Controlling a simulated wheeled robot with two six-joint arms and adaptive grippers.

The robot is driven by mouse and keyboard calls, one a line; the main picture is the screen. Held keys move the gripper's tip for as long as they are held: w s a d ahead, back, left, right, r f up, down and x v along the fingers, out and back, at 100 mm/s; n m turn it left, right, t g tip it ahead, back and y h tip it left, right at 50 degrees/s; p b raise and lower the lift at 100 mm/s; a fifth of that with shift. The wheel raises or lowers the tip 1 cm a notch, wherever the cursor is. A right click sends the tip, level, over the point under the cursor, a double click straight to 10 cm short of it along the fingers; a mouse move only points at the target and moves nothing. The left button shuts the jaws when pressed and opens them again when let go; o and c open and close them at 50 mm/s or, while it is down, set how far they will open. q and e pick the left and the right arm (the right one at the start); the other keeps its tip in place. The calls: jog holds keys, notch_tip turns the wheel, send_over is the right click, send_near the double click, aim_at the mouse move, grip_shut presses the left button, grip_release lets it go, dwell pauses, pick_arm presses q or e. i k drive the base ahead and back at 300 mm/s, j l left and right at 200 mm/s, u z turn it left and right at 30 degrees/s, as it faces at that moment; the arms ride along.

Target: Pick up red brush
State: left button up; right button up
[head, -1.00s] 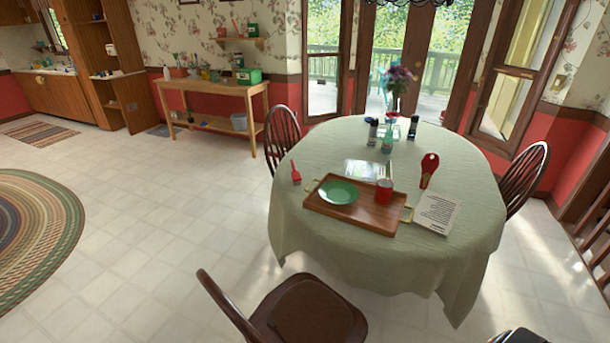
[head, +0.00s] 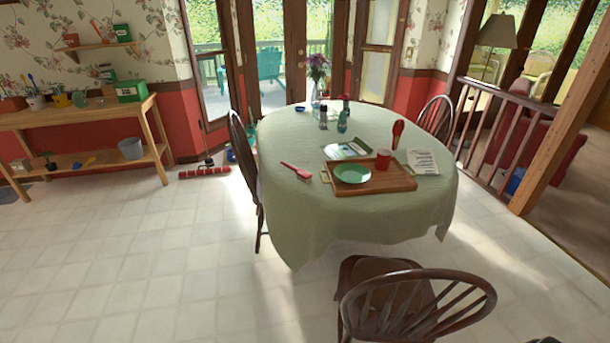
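A red brush (head: 296,172) lies on the left part of the round table's pale green cloth (head: 310,215) in the head view. Its handle points to the upper left and its head is at the lower right, a little left of the wooden tray. It appears apart from the tray. Neither of my grippers is in view, and nothing in the frame is held.
A wooden tray (head: 390,186) holds a green plate (head: 352,173) and a red cup (head: 383,159). Chairs stand at the table's left (head: 245,165), front (head: 400,290) and right (head: 437,117). A red broom (head: 205,172) rests on the floor.

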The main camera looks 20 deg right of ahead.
aim_at(304, 177)
jog(key=i+j+z, duration=0.55)
jog(key=i+j, duration=0.2)
jog(key=i+j+z, duration=0.25)
jog(key=j, duration=0.25)
jog(key=i+j+z, duration=0.25)
jog(key=j, duration=0.3)
jog(key=i, duration=0.1)
